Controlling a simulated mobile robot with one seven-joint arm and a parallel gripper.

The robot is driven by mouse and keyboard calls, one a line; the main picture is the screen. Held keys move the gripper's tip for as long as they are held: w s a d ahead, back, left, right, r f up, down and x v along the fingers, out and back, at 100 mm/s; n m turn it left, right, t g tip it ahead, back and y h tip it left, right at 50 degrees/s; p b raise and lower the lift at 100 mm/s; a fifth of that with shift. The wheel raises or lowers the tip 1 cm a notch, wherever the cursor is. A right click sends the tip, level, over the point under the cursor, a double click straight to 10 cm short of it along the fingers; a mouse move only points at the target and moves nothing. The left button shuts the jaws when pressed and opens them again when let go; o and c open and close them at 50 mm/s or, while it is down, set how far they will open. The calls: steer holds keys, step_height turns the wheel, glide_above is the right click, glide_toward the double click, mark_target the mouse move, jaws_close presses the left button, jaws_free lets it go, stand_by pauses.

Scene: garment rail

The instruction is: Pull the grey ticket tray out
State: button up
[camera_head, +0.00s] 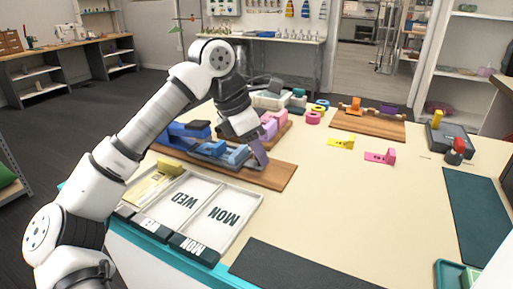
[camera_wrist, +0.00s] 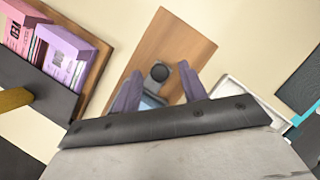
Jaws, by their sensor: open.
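A small grey piece with a dark round knob (camera_wrist: 159,73) sits on a wooden board (camera_wrist: 172,42) in the wrist view; it looks like the grey tray, but I cannot tell for sure. My gripper (camera_wrist: 160,92) is open, its two purple fingers on either side of the grey piece's near end, apart from it. A light blue part (camera_wrist: 150,103) shows just below the grey piece between the fingers. In the head view my gripper (camera_head: 261,160) is low over the wooden board (camera_head: 272,177), beside blue blocks (camera_head: 222,152), and hides most of the grey piece.
Pink and lilac blocks (camera_head: 272,124) stand behind my gripper. A yellow tag (camera_head: 341,143) and a pink tag (camera_head: 380,156) lie to the right. The table's middle is clear.

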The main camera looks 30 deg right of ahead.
steer(key=shift+f, duration=0.1)
jaws_close()
stand_by(0.3)
steer(key=s+d, duration=0.1)
steer(key=s, duration=0.1)
steer(key=s+d, duration=0.1)
steer(key=s, duration=0.1)
steer(key=s+d, duration=0.1)
steer(key=s, duration=0.1)
steer(key=shift+s+d+b, duration=0.2)
steer(key=shift+d+b, duration=0.15)
steer(key=shift+d, duration=0.05)
jaws_free()
steer(key=shift+s, duration=0.1)
